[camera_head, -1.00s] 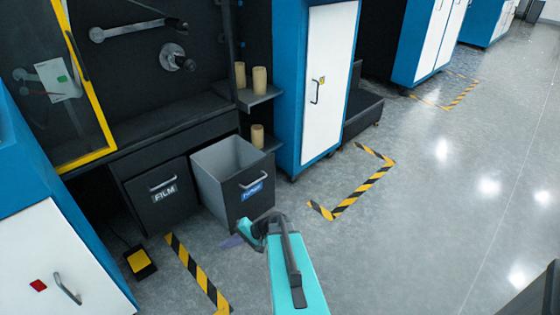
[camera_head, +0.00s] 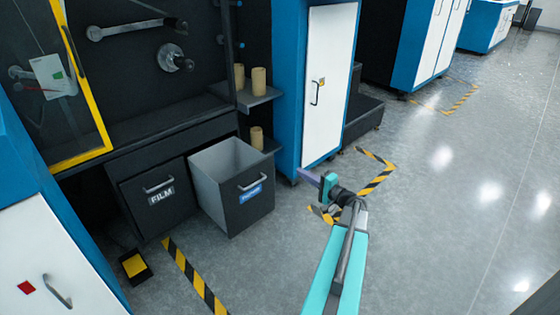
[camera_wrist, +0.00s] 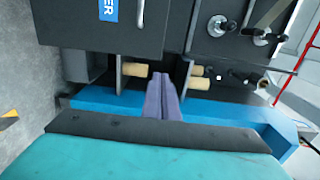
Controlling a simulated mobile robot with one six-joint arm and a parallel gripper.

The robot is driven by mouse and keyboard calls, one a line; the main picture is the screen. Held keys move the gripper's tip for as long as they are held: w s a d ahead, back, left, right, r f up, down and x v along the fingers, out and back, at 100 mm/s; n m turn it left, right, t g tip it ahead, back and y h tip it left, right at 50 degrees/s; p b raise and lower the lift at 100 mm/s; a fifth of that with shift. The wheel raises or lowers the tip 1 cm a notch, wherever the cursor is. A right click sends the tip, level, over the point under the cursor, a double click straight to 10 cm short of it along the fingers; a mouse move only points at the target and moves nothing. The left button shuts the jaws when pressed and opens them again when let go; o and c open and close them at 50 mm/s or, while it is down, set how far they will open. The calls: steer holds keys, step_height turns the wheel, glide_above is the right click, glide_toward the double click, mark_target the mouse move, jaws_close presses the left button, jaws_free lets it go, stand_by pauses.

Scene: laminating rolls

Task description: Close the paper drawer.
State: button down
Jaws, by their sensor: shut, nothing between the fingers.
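The paper drawer (camera_head: 232,190) is a grey box pulled out from the dark machine, with a black front, a handle and a blue label. It looks empty inside. Its dark front with the blue label also shows at the top of the wrist view (camera_wrist: 85,32). My gripper (camera_head: 303,173) is to the right of the drawer front in the head view, apart from it. Its purple fingers (camera_wrist: 162,95) are shut together in the wrist view, with nothing between them.
The closed film drawer (camera_head: 160,196) is left of the paper drawer. Tan rolls (camera_head: 258,80) stand on small shelves above. A blue cabinet with a white door (camera_head: 328,85) stands to the right. A yellow-and-black pedal (camera_head: 134,265) is on the floor. The floor in front is clear.

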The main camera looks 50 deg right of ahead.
steer(key=shift+s+d+r, duration=0.1)
steer(key=shift+d+r, duration=0.05)
steer(key=shift+d, duration=0.05)
stand_by(0.3)
steer(key=w+b, duration=0.4)
steer(key=w, duration=1)
steer(key=shift+d, duration=0.45)
steer(key=shift+w, duration=0.1)
